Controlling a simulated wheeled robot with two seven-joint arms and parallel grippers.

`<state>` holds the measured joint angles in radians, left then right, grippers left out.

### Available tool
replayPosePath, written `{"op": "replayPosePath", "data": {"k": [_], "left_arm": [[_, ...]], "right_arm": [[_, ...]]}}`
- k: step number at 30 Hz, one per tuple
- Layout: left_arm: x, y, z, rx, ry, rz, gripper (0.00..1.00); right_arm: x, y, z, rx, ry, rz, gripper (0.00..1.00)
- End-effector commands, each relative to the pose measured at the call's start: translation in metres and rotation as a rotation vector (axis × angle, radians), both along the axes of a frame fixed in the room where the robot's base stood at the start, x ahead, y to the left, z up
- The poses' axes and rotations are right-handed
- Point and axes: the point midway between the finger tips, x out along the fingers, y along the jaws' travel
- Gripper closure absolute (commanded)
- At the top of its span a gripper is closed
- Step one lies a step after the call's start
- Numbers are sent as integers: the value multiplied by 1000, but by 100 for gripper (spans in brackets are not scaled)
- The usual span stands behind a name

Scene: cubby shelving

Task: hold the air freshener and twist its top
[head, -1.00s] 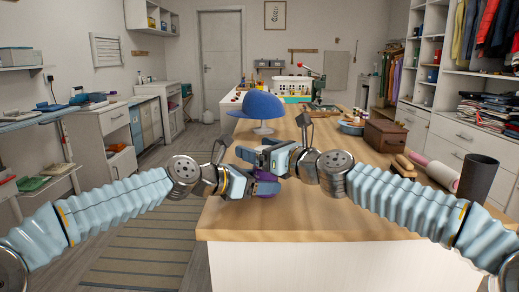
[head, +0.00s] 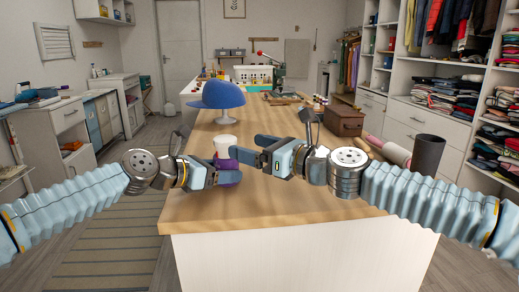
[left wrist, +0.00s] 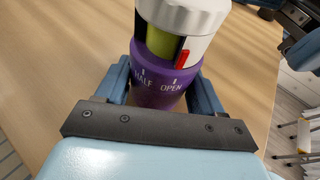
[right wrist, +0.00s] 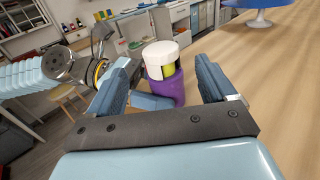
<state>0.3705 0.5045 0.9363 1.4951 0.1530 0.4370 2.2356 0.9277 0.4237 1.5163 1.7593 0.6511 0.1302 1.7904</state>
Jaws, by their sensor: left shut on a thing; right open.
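The air freshener (head: 223,161) has a purple lower body and a white top (head: 227,143). It stands roughly upright over the near part of the wooden counter. My left gripper (head: 226,177) is shut on the purple body. In the left wrist view, the body (left wrist: 158,82) reads HALF and OPEN. The white top (left wrist: 185,14) has a red mark and a yellow-green part showing below it. My right gripper (head: 247,148) is open, just right of the freshener. In the right wrist view, the white top (right wrist: 166,58) shows between its spread fingers, apparently untouched.
On the wooden counter (head: 290,195), a blue cap (head: 222,95) sits on a stand farther back. A brown box (head: 345,121), a roller (head: 390,151) and a dark cylinder (head: 428,155) stand to the right. The counter's near middle is clear.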

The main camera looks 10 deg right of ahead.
Motion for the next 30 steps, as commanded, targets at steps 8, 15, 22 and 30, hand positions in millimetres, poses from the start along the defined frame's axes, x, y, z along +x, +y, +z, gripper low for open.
{"op": "replayPosePath", "data": {"k": [8, 15, 22, 30], "left_arm": [[0, 0, 1, -1, -1, 0, 50], [0, 0, 1, -1, -1, 0, 50], [0, 0, 1, -1, -1, 0, 19], [0, 0, 0, 0, 0, 0, 3]], "right_arm": [[-11, -12, 0, -1, 0, 0, 16], [-12, -12, 0, -1, -1, 1, 16], [-12, -12, 0, -1, -1, 0, 16], [-12, -12, 0, -1, -1, 1, 16]]}}
